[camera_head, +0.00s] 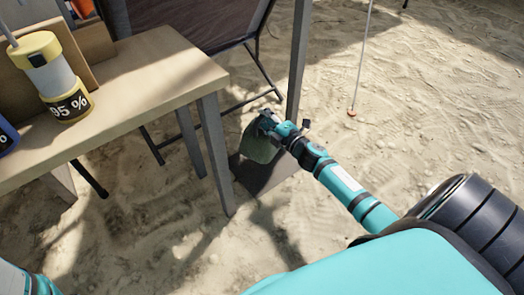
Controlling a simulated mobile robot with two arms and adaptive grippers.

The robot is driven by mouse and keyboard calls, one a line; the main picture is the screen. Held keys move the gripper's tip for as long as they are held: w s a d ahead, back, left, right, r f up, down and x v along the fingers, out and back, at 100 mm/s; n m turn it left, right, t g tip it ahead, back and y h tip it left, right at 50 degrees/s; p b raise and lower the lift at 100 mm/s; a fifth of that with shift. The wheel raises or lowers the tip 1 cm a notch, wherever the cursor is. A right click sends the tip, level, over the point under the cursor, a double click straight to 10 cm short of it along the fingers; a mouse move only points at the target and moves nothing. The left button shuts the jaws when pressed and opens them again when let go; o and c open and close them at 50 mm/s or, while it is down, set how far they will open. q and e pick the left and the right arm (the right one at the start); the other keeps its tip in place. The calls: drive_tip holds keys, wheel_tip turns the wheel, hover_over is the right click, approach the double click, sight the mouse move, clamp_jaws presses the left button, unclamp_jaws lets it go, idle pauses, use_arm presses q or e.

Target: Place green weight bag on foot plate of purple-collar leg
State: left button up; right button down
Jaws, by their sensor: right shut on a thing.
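My right gripper (265,122) is shut on the green weight bag (260,146), which hangs below the fingers. The bag is over or on a dark foot plate (275,178) at the base of a grey upright leg (299,60); I cannot tell whether the bag touches the plate. The gripper and bag are just left of the leg. No purple collar shows on the part of the leg in view. My left gripper is out of view.
A wooden table (150,70) stands at the left, bearing a yellow-capped canister (53,80) marked 95 %. A dark folding chair (190,22) is behind the bag. A thin pole (362,60) with an orange foot stands right. Open sand lies right of the leg.

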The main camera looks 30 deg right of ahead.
sight(264, 137)
drive_tip(key=shift+w+f+b, duration=0.1)
drive_tip(key=shift+f+b, duration=3.9)
drive_tip(key=shift+f, duration=0.75)
drive_tip(key=c, duration=1.3)
unclamp_jaws()
drive_tip(key=shift+f, duration=0.25)
drive_tip(key=shift+r, duration=0.25)
drive_tip(key=s+p, duration=0.2)
drive_tip(key=s, duration=0.2)
drive_tip(key=s+p, duration=0.1)
drive_tip(key=s, duration=0.3)
drive_tip(key=s+p, duration=0.2)
drive_tip(key=s, duration=0.2)
drive_tip(key=shift+s+d+r+p, duration=0.1)
drive_tip(key=shift+d+r+p, duration=0.1)
drive_tip(key=shift+d+p, duration=0.15)
